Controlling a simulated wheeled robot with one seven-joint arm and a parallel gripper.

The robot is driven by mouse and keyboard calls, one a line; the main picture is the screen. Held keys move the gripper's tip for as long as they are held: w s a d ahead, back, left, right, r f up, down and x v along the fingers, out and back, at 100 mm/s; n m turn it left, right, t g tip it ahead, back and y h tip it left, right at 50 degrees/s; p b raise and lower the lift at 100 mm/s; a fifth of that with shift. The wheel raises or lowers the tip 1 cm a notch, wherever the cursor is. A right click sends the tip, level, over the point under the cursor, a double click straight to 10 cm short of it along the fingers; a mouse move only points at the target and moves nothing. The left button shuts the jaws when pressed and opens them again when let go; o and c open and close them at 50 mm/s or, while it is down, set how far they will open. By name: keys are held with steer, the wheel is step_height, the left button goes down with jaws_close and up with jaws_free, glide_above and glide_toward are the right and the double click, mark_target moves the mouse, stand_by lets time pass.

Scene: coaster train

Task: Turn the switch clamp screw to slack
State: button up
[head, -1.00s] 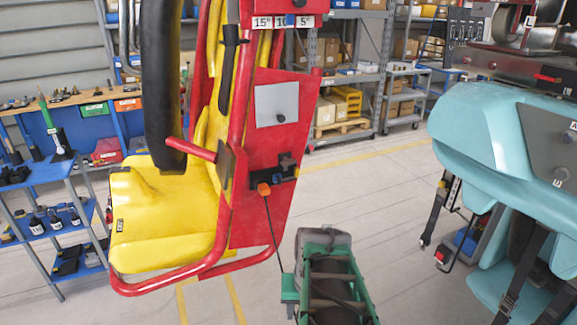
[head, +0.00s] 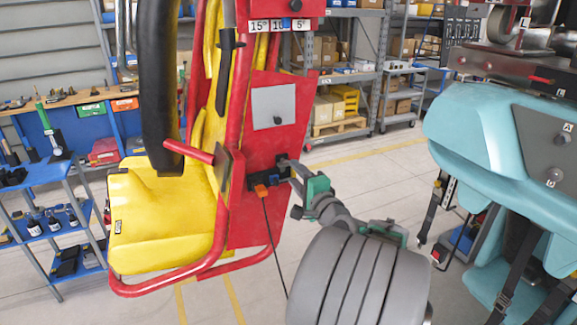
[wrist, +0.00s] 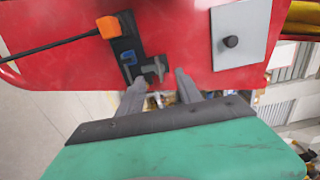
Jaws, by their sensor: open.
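The switch clamp (head: 281,164) is a small grey metal piece on a dark plate on the red side panel (head: 262,215) of the yellow seat. In the wrist view the clamp (wrist: 150,69) shows a small grey T-shaped screw end beside a blue hook-like part (wrist: 127,59). My gripper (head: 293,175) is at the panel, right beside the clamp. In the wrist view my gripper (wrist: 161,78) is open, its two grey fingers pointing at the clamp, with the screw end just beyond and between the tips. I cannot tell whether they touch it.
An orange plug (head: 261,190) with a hanging black cable sits left of the clamp; it also shows in the wrist view (wrist: 108,27). A grey plate (head: 274,106) is above. A teal car (head: 480,140) stands right.

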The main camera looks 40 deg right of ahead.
mark_target(287, 165)
steer(key=p+x, duration=0.1)
steer(key=x, duration=0.4)
steer(key=shift+w, duration=0.15)
steer(key=shift+c, duration=0.2)
jaws_close()
